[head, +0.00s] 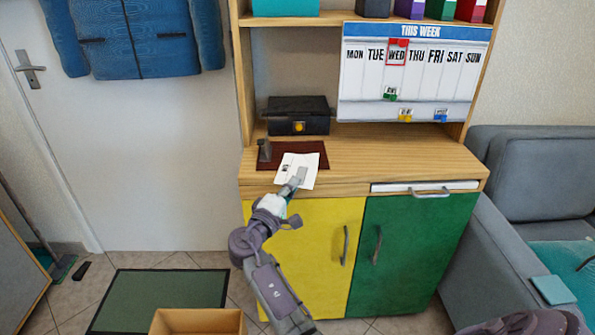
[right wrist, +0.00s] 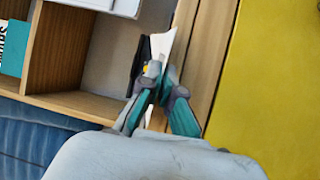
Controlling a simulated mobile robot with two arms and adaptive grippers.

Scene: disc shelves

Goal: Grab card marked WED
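A white card or sheet (head: 311,161) lies on a dark red mat on the wooden counter; its small dark print is too small to read. My right gripper (head: 297,180) is at the sheet's near part, pointing away from me. In the right wrist view the two teal-and-grey fingertips of my right gripper (right wrist: 163,72) are close together, with the white sheet (right wrist: 163,42) just beyond and beside them. I cannot tell whether they pinch it. The word WED (head: 397,56) shows inside a red frame on the white weekly board (head: 365,85). My left gripper is not in view.
A dark box (head: 298,124) with a yellow front mark stands behind the mat. A small dark upright object (head: 264,151) is at the mat's left. The counter (head: 400,155) is clear to the right, above yellow (head: 315,225) and green (head: 415,245) doors.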

